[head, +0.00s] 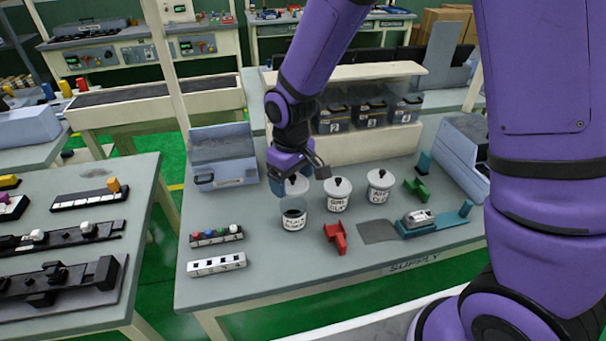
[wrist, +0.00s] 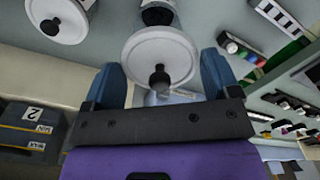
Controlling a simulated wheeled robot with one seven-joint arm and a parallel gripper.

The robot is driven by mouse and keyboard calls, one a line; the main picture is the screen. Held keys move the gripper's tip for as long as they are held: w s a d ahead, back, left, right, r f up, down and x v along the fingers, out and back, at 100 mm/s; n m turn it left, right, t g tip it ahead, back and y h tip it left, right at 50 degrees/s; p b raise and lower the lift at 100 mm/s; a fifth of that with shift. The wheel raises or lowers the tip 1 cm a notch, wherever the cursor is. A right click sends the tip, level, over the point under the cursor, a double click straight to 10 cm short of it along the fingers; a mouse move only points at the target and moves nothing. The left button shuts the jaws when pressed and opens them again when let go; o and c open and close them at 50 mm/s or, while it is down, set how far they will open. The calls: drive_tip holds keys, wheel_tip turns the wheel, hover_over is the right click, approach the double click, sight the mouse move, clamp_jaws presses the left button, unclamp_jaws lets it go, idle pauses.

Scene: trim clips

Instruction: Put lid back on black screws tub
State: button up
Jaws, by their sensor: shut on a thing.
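The black screws tub (head: 293,219) stands on the supply table, a small white tub whose open top shows dark contents. Its white lid (head: 298,186) is held in my gripper (head: 287,176), just above and behind the tub's opening. In the wrist view, the lid (wrist: 160,50) is in front of my gripper (wrist: 162,82), its black knob between the blue fingers. The finger contact is partly hidden. Part of a tub (wrist: 157,13) shows past the lid. The lid appears apart from the tub.
Two lidded tubs (head: 337,195) (head: 380,186) stand to the right. A red holder (head: 335,237) lies in front, and a blue-grey open box (head: 222,160) stands behind left. Numbered bins (head: 372,112) stand at the back. The table's front left is partly clear.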

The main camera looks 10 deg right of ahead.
drive_tip(key=shift+w, duration=0.3)
drive_tip(key=shift+f, duration=3.1)
drive_tip(key=shift+f, duration=0.15)
drive_tip(key=o, duration=0.8)
drive_tip(key=shift+c, duration=0.2)
drive_tip(key=shift+r, duration=3.5)
